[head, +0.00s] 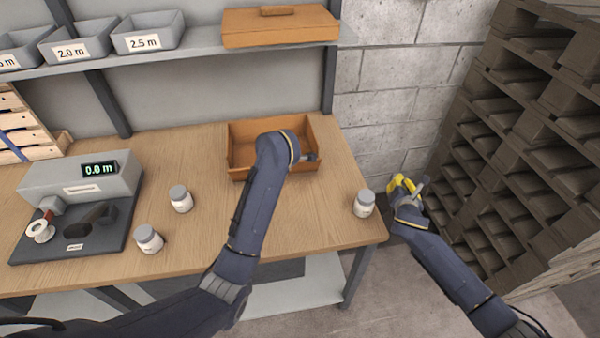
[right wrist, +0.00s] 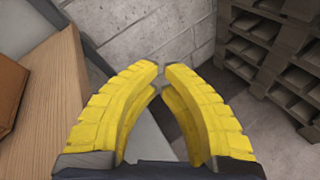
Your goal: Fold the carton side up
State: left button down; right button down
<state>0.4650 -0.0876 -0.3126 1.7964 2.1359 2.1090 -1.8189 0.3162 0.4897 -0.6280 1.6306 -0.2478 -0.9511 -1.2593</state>
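An open orange-brown carton (head: 239,136) stands at the back right of the wooden table; its back and side walls show upright. Part of it also shows at the left edge of the right wrist view (right wrist: 8,88). My left arm reaches over the carton, its wrist above the box. The left gripper's fingers are hidden behind the wrist, so I cannot tell whether they touch a side. My right gripper (head: 402,184) has yellow fingers and hangs right of the table, apart from the carton. In the right wrist view its fingertips (right wrist: 160,67) nearly meet with nothing between them.
White jars stand on the table (head: 364,204), (head: 181,199), (head: 149,239). A grey device (head: 80,178) reading 0.0 m sits at left. The shelf above holds grey bins (head: 148,33) and a brown box (head: 279,27). Stacked pallets (head: 530,130) stand at right.

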jog(key=s+a+r+n+t, duration=0.1)
jog(key=s+a+r+n, duration=0.15)
jog(key=a+r, duration=0.45)
jog(key=s+a+r+n+t, duration=0.15)
jog(key=a+r+n, duration=0.3)
jog(key=r, duration=0.55)
jog(key=s+a+f+n+g+y, duration=0.1)
jog(key=s+a+f+y, duration=0.25)
jog(key=s+a, duration=0.4)
jog(key=s+a+f+n+g+y, duration=0.2)
jog(key=s+a+f, duration=0.25)
jog(key=a, duration=0.65)
send_near(298, 166)
jog(key=f, duration=0.1)
jog(key=w+f, duration=0.1)
jog(key=f, duration=0.1)
jog(key=shift+a+f, duration=0.1)
jog(key=shift+f, duration=0.2)
jog(key=w, duration=0.2)
jog(key=shift+w+a+r, duration=0.55)
jog(key=shift+w+r, duration=0.2)
jog(key=shift+w, duration=0.35)
